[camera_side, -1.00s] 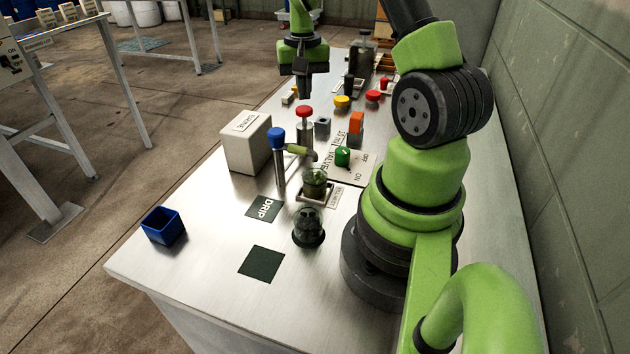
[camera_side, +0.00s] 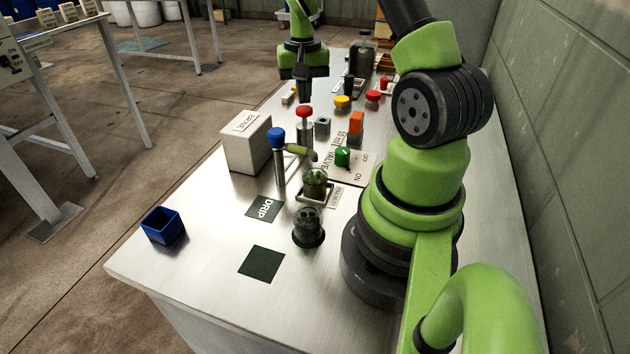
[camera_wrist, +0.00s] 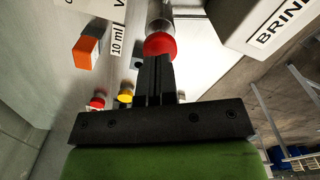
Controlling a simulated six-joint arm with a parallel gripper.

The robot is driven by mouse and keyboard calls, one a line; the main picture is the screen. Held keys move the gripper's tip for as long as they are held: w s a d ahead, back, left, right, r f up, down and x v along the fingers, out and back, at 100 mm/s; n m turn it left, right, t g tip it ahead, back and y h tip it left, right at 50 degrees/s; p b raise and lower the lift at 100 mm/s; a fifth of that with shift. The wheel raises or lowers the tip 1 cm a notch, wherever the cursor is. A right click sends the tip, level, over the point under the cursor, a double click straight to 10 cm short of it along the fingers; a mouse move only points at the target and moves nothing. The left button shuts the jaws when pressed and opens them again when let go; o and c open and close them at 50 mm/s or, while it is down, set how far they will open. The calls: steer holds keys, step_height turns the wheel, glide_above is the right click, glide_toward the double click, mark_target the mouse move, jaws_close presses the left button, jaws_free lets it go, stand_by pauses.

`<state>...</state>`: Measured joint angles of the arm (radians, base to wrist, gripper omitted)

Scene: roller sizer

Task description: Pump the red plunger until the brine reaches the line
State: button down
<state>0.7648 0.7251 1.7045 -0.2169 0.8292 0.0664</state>
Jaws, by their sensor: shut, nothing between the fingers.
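The red plunger (camera_side: 304,110) is a round red cap on a metal cylinder, beside the white box marked BRINE (camera_side: 245,148). My gripper (camera_side: 304,100) is shut and empty, pointing down with its fingertips at or just above the cap. The wrist view shows the red cap (camera_wrist: 160,44) right at the fingertips of my gripper (camera_wrist: 157,60); contact is hard to tell. A clear jar (camera_side: 315,183) with a greenish look stands on a small tray under the green-tipped spout (camera_side: 298,150). The liquid level and any line on the jar are too small to read.
A blue-topped post (camera_side: 277,140) and a green valve knob (camera_side: 343,157) stand nearby. An orange block (camera_side: 356,122), yellow button (camera_side: 342,102) and another red button (camera_side: 373,95) lie beyond. A dark jar (camera_side: 308,228) and blue bin (camera_side: 163,226) are nearer; the front-left table is mostly clear.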

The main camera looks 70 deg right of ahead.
mark_target(304, 108)
steer(key=shift+f, duration=1.7)
steer(key=shift+r, duration=2.2)
steer(key=shift+r, duration=2.5)
